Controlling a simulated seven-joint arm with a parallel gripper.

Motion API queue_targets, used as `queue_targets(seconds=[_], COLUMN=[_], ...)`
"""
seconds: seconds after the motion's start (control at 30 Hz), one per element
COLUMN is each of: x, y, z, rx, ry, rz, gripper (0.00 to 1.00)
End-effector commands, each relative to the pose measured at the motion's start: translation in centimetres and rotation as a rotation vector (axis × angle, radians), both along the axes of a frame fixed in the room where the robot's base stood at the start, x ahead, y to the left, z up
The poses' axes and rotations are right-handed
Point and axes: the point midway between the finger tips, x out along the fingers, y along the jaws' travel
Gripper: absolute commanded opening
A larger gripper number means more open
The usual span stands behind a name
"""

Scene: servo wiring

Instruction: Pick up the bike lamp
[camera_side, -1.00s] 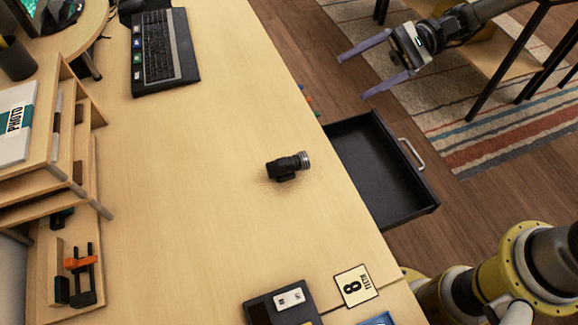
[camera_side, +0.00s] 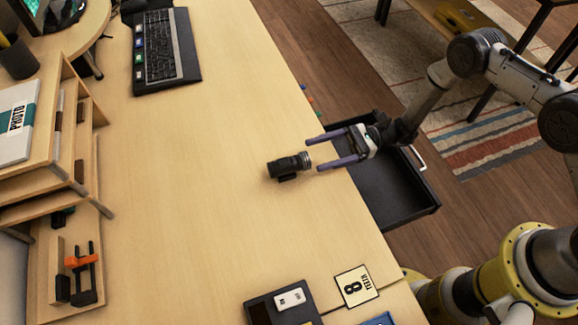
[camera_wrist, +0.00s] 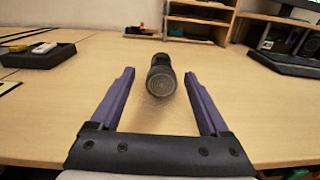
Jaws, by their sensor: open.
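The bike lamp (camera_side: 287,166) is a small black cylinder with a ribbed grey head and a short foot. It lies on the wooden desk, its head toward my gripper. My gripper (camera_side: 312,155) is open, with two purple fingers low over the desk's right edge, pointing at the lamp. The fingertips are close to the lamp's head, and the lamp is not held. In the wrist view the lamp (camera_wrist: 161,76) shows head-on, between and just beyond the fingertips of my gripper (camera_wrist: 159,72).
An open black drawer (camera_side: 408,198) juts out below my gripper. The desk around the lamp is clear.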

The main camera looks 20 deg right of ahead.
Motion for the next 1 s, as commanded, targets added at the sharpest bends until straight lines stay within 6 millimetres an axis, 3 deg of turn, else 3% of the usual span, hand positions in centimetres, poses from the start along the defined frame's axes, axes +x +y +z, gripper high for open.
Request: queue_targets(seconds=[0.1, 0.37, 0.7, 1.0], x=[0.0, 0.2, 0.7, 0.7], y=[1.9, 3.7, 7.9, 8.2], z=[0.0, 0.0, 0.1, 0.1], rx=[0.000, -0.001, 0.000, -0.001], ry=[-0.001, -0.002, -0.002, -0.002], rz=[0.003, 0.001, 0.001, -0.001], gripper=[0.79, 0.79, 0.79, 0.78])
